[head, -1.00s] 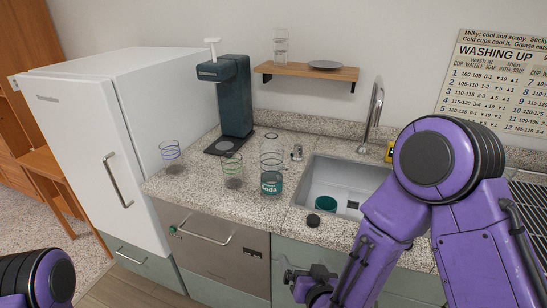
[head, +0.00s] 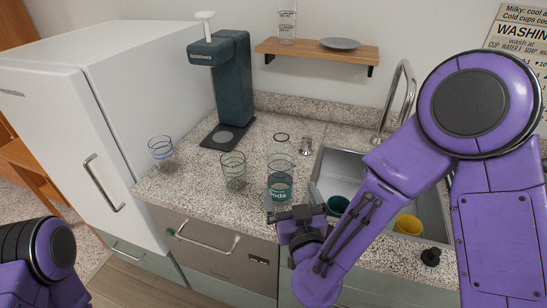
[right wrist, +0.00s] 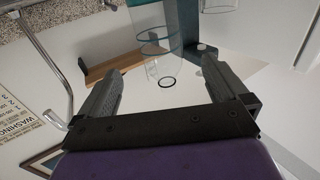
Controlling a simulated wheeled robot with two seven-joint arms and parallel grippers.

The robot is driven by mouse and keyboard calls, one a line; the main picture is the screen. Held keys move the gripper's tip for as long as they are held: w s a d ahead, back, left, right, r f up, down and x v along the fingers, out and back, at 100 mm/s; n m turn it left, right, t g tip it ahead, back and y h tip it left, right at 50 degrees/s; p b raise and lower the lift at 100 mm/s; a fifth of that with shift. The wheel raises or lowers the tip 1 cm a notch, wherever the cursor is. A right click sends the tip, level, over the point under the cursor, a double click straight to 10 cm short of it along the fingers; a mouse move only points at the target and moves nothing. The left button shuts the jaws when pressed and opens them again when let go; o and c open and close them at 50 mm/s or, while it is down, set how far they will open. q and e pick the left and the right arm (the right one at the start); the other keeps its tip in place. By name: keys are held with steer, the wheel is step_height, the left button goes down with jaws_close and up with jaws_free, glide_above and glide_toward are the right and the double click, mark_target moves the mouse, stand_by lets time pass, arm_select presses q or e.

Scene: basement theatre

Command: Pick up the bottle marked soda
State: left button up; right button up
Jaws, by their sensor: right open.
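The bottle marked soda (head: 280,187) stands upright on the speckled counter, left of the sink. It is clear glass with a teal lower part and white lettering. My right gripper (head: 292,215) is low in front of the bottle in the head view and covers some of its lower edge. In the right wrist view, the clear bottle (right wrist: 155,40) appears upside down beyond and between the spread fingers of my right gripper (right wrist: 163,66). The fingers are open, and no contact with the bottle shows. Of my left side only an arm part shows; its gripper is out of frame.
A dark dispenser (head: 233,85) stands behind. A wooden shelf (head: 320,52) hangs above.

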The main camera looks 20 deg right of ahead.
mark_target(281, 164)
arm_select(q)
step_height(281, 164, down, 4)
steer(key=b, duration=0.4)
arm_select(e)
steer(key=w, duration=0.3)
steer(key=shift+w+d+f, duration=0.15)
steer(key=shift+w+f, duration=0.25)
steer(key=shift+w+r+p, duration=0.35)
steer(key=shift+r+p, duration=0.35)
steer(key=shift+p, duration=0.25)
steer(key=w+p, duration=0.1)
steer(key=w, duration=0.3)
steer(key=w+p, duration=0.1)
steer(key=w, duration=0.1)
steer(key=shift+w+d+f+p, duration=0.25)
steer(key=shift+w+d+p, duration=0.05)
steer(key=shift+d, duration=0.1)
arm_select(q)
steer(key=r, duration=0.4)
steer(key=shift+w+r, duration=0.25)
steer(key=shift+w, duration=0.05)
arm_select(e)
steer(key=c, duration=1)
